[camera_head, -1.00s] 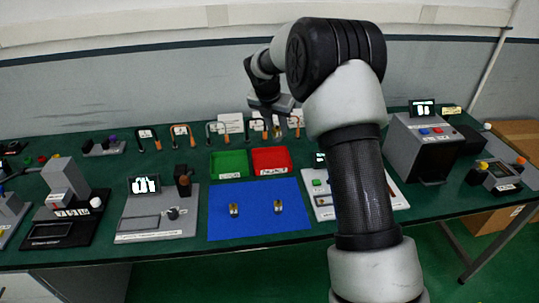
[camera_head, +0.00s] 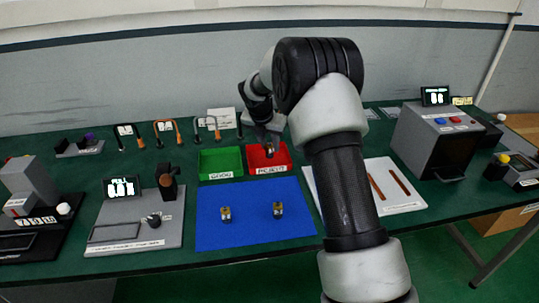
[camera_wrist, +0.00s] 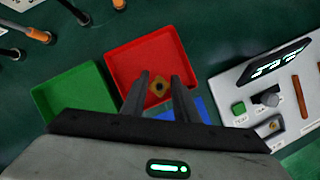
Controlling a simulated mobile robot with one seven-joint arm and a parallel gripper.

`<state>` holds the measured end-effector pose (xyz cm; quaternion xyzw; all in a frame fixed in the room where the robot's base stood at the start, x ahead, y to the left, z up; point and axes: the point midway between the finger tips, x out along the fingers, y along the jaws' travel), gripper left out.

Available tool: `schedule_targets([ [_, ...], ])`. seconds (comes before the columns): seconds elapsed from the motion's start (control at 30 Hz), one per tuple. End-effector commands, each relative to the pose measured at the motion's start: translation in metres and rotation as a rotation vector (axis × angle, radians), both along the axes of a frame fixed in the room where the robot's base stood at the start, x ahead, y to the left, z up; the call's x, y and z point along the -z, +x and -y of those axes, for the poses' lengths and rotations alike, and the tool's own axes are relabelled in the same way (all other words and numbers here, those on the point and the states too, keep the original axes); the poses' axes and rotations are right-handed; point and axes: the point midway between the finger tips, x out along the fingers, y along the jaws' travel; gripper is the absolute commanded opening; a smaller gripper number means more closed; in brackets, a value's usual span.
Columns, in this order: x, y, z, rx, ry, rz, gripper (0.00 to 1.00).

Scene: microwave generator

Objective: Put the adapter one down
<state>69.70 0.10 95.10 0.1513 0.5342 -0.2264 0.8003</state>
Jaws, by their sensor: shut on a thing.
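My gripper (camera_head: 268,146) is over the red tray (camera_head: 285,160) at the back middle of the table. In the wrist view my gripper (camera_wrist: 160,88) has its two dark fingers on either side of a small brass adapter (camera_wrist: 158,89), and it is shut on it. The red tray (camera_wrist: 125,62) lies behind the adapter in that view. I cannot tell whether the adapter touches the tray floor. Two similar small brass pieces stand on the blue mat (camera_head: 252,235), one at left (camera_head: 226,214) and one at right (camera_head: 278,210).
A green tray (camera_head: 220,160) sits directly left of the red one. Cables (camera_head: 165,130) on stands line the back. A grey tester (camera_head: 140,225) is at left, a white panel (camera_head: 400,190) and a grey box (camera_head: 432,140) at right.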

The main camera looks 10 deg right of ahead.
Motion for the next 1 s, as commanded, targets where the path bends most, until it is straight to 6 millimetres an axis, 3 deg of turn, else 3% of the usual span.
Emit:
schedule_targets([
  [0.2,0.037,0.0,0.0,0.001,-0.001,-0.003,0.02],
  [0.57,0.042,0.0,0.0,0.001,0.0,0.0,0.02],
  [0.6,0.043,0.0,0.0,0.001,0.001,-0.001,0.29],
  [0.7,0.042,0.0,0.0,0.001,0.0,0.0,0.46],
  [1.0,0.041,0.0,0.0,0.0,0.0,0.0,0.46],
])
